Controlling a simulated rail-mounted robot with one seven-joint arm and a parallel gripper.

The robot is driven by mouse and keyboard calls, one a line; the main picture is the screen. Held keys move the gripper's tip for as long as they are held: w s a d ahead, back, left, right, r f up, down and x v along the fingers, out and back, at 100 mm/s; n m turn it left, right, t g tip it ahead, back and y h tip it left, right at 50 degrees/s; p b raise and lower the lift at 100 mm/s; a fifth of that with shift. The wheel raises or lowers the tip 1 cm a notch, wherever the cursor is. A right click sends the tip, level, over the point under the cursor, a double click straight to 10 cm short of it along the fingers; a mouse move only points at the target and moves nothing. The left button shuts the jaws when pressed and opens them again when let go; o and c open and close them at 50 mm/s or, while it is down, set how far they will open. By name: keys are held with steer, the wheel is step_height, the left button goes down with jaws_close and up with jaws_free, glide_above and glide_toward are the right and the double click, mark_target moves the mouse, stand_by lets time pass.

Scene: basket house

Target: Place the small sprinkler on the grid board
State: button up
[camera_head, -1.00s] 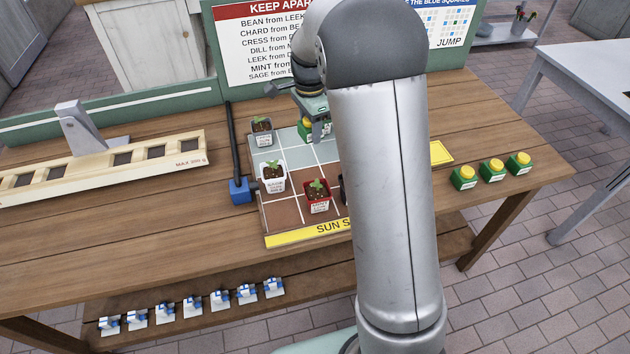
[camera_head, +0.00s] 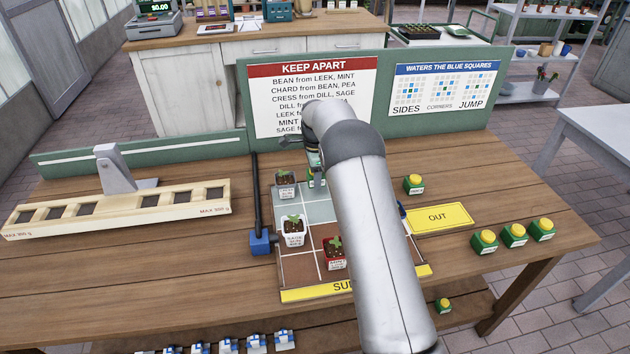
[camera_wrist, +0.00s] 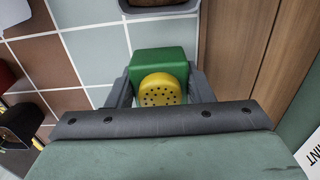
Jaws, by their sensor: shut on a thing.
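My gripper (camera_head: 314,166) is shut on a small green sprinkler (camera_head: 317,181) with a round yellow top, at the back of the grid board (camera_head: 319,211). In the wrist view the sprinkler (camera_wrist: 160,88) sits between the two fingers, its yellow top full of dark holes. Pale green tiles (camera_wrist: 97,42) lie beside it. I cannot tell whether its base touches the board. My arm hides the board's right part.
A grey pot (camera_head: 286,190), a white pot (camera_head: 293,240) and a red pot (camera_head: 336,262) stand on the board. Another sprinkler (camera_head: 414,187) stands behind the yellow OUT pad (camera_head: 440,219); several more (camera_head: 484,246) stand at right.

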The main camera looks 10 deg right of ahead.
steer(key=shift+w+f, duration=0.2)
steer(key=shift+f, duration=0.05)
steer(key=shift+f+p, duration=0.3)
steer(key=shift+f, duration=1.3)
steer(key=shift+f, duration=0.2)
steer(key=o, duration=0.8)
